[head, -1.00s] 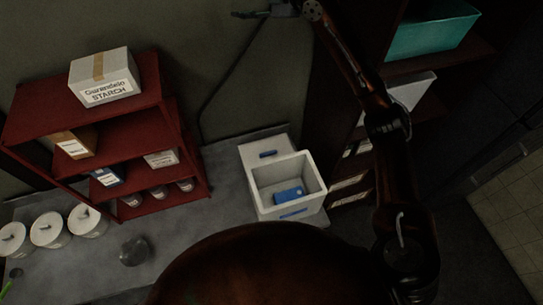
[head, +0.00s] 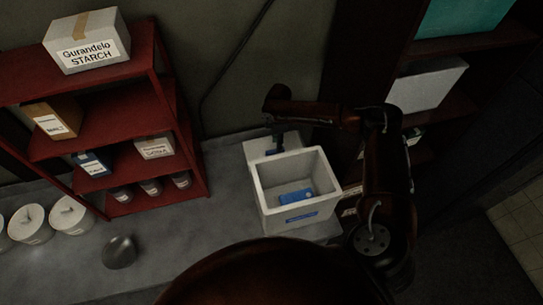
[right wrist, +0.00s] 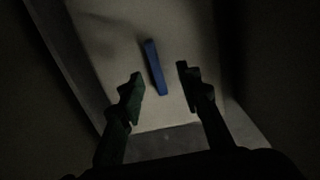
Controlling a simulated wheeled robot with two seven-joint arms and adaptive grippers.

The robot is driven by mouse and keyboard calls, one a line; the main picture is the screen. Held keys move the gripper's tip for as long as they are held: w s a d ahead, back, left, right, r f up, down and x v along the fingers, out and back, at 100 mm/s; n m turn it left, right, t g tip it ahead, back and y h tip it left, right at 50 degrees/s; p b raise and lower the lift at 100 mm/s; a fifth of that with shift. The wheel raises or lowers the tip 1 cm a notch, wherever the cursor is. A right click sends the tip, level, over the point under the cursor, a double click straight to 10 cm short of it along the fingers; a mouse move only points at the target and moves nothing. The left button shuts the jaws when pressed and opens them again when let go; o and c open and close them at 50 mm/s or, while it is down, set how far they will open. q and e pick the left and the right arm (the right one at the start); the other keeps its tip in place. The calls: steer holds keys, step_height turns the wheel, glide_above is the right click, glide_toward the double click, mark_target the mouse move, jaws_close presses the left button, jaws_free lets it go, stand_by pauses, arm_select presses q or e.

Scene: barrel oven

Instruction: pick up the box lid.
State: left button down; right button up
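The white box lid (head: 256,146) lies behind the open white box (head: 264,205), with its blue handle (head: 272,152) partly hidden by my right gripper (head: 275,143). In the right wrist view the lid (right wrist: 112,42) lies flat below, and its blue handle (right wrist: 155,68) stands between and ahead of the two fingers. My right gripper (right wrist: 160,82) is open and empty, with one finger on each side of the handle's line. I cannot tell how far above the lid the fingertips are. A blue item (head: 293,197) lies inside the box. My left gripper is not in view.
A red shelf (head: 110,135) with boxes and jars stands at the left. White lidded tubs (head: 70,215) and a metal bowl (head: 120,251) are on the grey counter (head: 205,235). A dark shelf unit with a white box (head: 428,85) is at the right.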

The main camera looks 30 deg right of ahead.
mark_target(275, 150)
steer(key=shift+f, duration=0.5)
steer(key=f, duration=0.3)
steer(key=shift+w+a+f, duration=0.25)
steer(key=shift+w, duration=0.15)
steer(key=shift+f, duration=0.35)
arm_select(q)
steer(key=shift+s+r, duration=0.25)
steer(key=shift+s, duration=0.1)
arm_select(e)
steer(key=shift+f, duration=0.15)
steer(key=shift+c, duration=0.5)
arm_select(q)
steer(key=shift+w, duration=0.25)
arm_select(e)
jaws_close()
